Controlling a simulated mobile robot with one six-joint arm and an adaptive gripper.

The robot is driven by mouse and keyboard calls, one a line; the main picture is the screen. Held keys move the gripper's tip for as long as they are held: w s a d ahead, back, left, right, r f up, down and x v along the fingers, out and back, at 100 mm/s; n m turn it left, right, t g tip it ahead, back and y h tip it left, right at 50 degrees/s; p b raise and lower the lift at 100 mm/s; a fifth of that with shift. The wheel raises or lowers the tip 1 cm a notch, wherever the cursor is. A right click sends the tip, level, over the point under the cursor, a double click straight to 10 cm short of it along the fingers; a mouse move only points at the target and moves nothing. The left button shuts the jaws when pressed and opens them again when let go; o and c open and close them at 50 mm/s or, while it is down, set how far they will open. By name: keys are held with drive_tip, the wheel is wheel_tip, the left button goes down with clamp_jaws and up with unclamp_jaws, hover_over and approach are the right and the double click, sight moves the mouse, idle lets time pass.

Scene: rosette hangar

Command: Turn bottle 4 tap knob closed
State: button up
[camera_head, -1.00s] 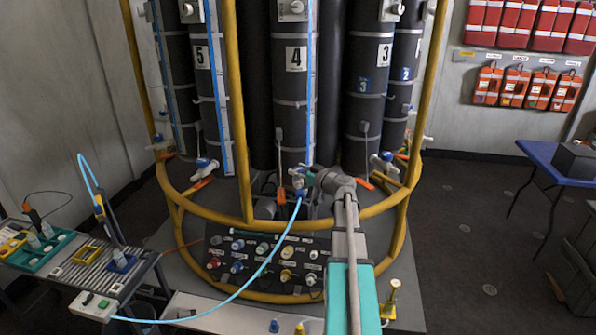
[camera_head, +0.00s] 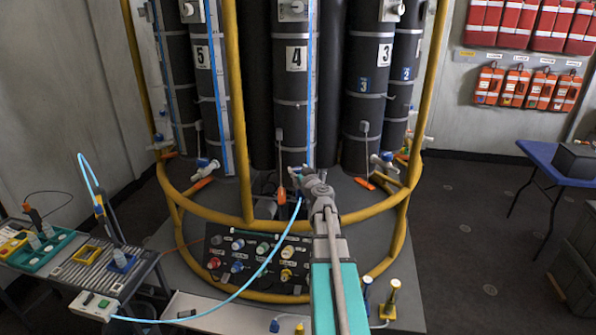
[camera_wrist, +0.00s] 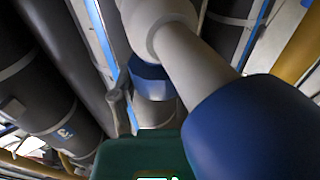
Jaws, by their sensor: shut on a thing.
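Bottle 4 (camera_head: 300,100) is a dark upright cylinder with a white "4" label. Its white and blue tap sits near its foot, mostly hidden by my gripper (camera_head: 306,174) in the head view. In the wrist view, the white tap body (camera_wrist: 185,55) has a blue collar (camera_wrist: 151,78) and a large blue rounded end (camera_wrist: 260,130) at the lower right. A dark green block (camera_wrist: 140,158) fills the bottom middle; I cannot tell whether it is a finger. My gripper is shut at the tap, apparently on its knob; the fingertips are not clear.
A yellow rail (camera_head: 360,211) rings the bottles, with my arm reaching over it. A light-blue hose (camera_head: 262,270) runs from the tap area to the bench (camera_head: 95,270) at left. A valve panel (camera_head: 228,270) stands below. Bottles 5 (camera_head: 208,90) and 3 (camera_head: 365,115) flank bottle 4.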

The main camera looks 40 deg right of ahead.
drive_tip(key=o, duration=1.2)
drive_tip(key=shift+c, duration=0.2)
drive_tip(key=shift+s, duration=0.1)
drive_tip(key=v, duration=1.2)
drive_tip(key=shift+d, duration=0.1)
